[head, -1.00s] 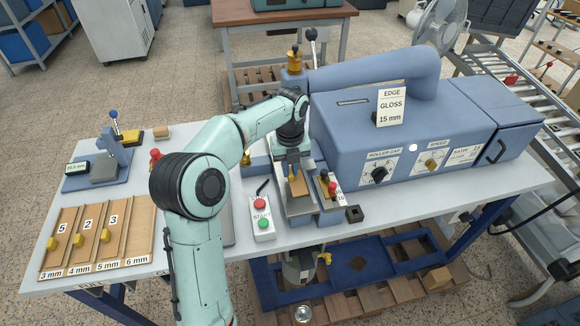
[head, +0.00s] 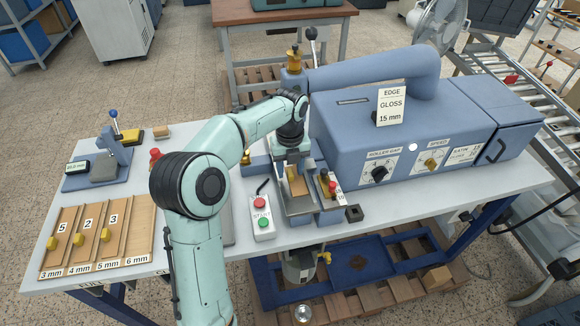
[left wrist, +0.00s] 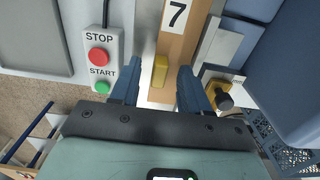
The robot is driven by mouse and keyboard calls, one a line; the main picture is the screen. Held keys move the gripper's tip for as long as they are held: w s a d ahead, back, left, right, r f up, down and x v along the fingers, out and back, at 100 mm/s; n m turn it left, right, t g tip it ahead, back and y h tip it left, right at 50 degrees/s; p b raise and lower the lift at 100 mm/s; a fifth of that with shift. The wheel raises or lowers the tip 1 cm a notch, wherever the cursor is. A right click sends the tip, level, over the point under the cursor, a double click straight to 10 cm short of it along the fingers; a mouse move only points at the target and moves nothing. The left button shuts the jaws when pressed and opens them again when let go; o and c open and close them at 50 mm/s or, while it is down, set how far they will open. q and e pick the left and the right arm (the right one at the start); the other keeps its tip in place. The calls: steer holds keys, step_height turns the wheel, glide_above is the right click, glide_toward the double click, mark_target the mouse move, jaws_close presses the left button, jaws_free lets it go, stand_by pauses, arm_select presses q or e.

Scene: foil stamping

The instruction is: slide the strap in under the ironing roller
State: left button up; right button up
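The strap (head: 297,186) is a tan strip lying on the narrow metal bed (head: 300,206) in front of the blue machine (head: 340,140). In the left wrist view the strap (left wrist: 173,44) bears a label "7" and a small yellow tab (left wrist: 160,71). My left gripper (head: 294,168) is over the strap. In the left wrist view its two fingers (left wrist: 156,84) are spread, one on each side of the tab line, with clear gaps to the tab. The ironing roller is hidden; I cannot see the strap's far end. My right gripper is not in view.
A START/STOP box (head: 262,217) stands left of the bed. A small red-and-brass fitting (head: 328,184) stands close on its right. A wooden rack (head: 100,235) with numbered straps lies at the table's left. The white table (head: 400,208) is clear at the front right.

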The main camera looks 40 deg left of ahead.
arm_select(q)
step_height(320, 180, up, 13)
steer(key=shift+r, duration=0.2)
stand_by(0.4)
steer(key=shift+f, duration=0.1)
stand_by(0.3)
